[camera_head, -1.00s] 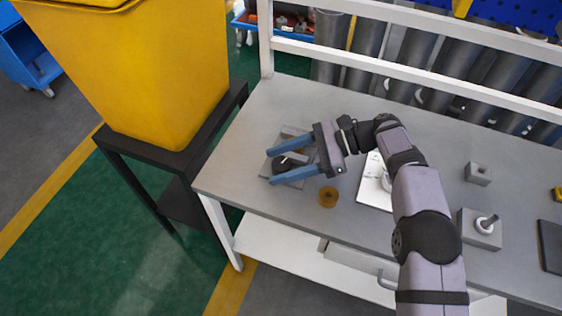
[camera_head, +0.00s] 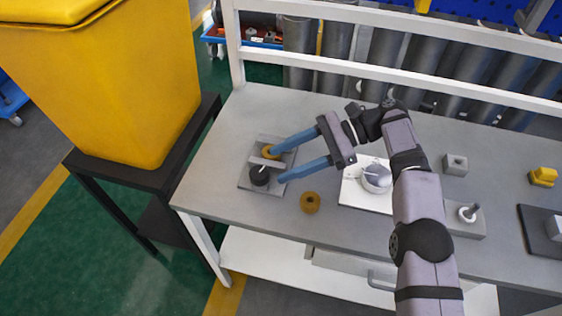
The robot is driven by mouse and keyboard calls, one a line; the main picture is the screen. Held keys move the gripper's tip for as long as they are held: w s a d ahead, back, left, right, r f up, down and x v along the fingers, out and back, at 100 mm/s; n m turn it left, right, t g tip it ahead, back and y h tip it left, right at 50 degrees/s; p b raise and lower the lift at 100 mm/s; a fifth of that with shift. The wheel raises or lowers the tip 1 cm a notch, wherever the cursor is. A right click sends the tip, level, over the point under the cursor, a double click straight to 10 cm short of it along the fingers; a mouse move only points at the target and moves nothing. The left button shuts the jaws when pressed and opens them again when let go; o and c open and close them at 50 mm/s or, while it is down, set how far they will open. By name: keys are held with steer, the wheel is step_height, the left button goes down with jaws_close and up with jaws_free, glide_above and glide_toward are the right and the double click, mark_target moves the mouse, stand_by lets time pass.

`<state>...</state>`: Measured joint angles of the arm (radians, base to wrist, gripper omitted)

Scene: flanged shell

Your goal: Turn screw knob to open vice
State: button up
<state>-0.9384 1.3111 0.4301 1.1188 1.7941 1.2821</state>
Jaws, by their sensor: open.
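The vice (camera_head: 247,184) is a flat grey fixture near the table's left end. Its black screw knob (camera_head: 260,176) stands at the front with a light handle on top. A brass-coloured round part (camera_head: 269,153) sits behind the vice's grey crossbar. My gripper (camera_head: 276,167) comes from the right with its two long blue fingers spread wide and nothing between them. The far fingertip is by the brass part, partly over it in the picture. The near fingertip is just right of the knob. I cannot tell whether either finger touches.
A brass ring (camera_head: 310,202) lies on the table right of the vice. A white plate (camera_head: 352,196) bears a rounded grey shell (camera_head: 376,178). Grey blocks (camera_head: 455,165) and a yellow part (camera_head: 543,177) stand at right. A yellow bin (camera_head: 120,90) stands left of the table.

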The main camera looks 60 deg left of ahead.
stand_by(0.3)
steer(key=s+r+n+t+h+p, duration=0.1)
steer(key=s+r+n+h+p, duration=0.1)
steer(key=s+r+p, duration=0.55)
steer(key=s+r+n+h+p, duration=0.1)
steer(key=s+r+p, duration=0.4)
steer(key=r, duration=0.5)
steer(key=m+t, duration=0.3)
steer(key=t, duration=0.5)
glide_toward(260, 172)
steer(key=f, duration=0.2)
steer(key=shift+s+p+x, duration=0.15)
steer(key=shift+p+x, duration=0.5)
steer(key=shift+x, duration=1.05)
steer(key=shift+s+p+x, duration=0.1)
steer(key=shift+p+x, duration=0.55)
steer(key=shift+x, duration=1.1)
steer(key=shift+r, duration=0.1)
steer(key=shift+g, duration=0.3)
steer(key=c, duration=1)
steer(key=shift+c, duration=0.2)
